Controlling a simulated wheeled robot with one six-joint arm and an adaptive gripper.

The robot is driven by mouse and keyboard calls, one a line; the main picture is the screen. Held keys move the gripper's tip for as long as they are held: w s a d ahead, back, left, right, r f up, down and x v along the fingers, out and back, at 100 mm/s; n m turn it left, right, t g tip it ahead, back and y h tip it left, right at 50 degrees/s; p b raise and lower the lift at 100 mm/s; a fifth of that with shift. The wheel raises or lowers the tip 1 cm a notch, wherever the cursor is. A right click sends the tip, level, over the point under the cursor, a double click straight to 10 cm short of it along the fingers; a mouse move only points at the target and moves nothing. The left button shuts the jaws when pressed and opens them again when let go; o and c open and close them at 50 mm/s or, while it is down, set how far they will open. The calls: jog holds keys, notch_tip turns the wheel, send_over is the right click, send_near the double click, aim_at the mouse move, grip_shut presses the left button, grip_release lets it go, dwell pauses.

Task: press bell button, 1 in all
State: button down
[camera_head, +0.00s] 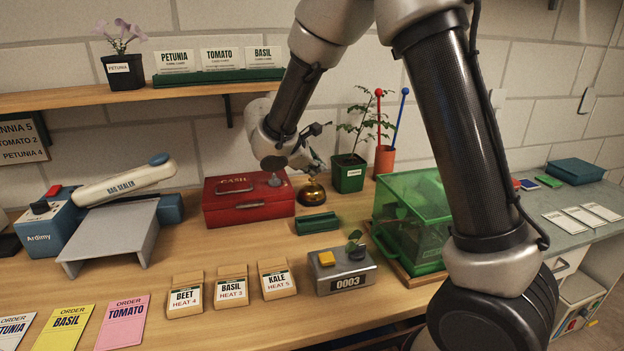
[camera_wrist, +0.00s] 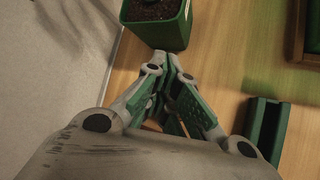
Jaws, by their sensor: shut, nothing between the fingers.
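The brass bell (camera_head: 311,194) with its dark base stands on the wooden bench, between the red cash box and the potted tomato-like plant. My gripper (camera_head: 316,168) is shut and empty, with its tips just above the bell's top in the head view. I cannot tell whether the tips touch the button. In the wrist view my gripper's fingers (camera_wrist: 172,72) meet at their tips, and the bell is mostly or wholly hidden behind them.
The red cash box (camera_head: 249,205) stands left of the bell. A green plant pot (camera_head: 349,178) is close on the right. A green holder block (camera_head: 317,223) lies in front. A grey counter box (camera_head: 341,279) and a green clear bin (camera_head: 411,218) stand nearer and to the right.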

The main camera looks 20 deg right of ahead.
jog(key=shift+r, duration=0.5)
jog(key=shift+r, duration=2.45)
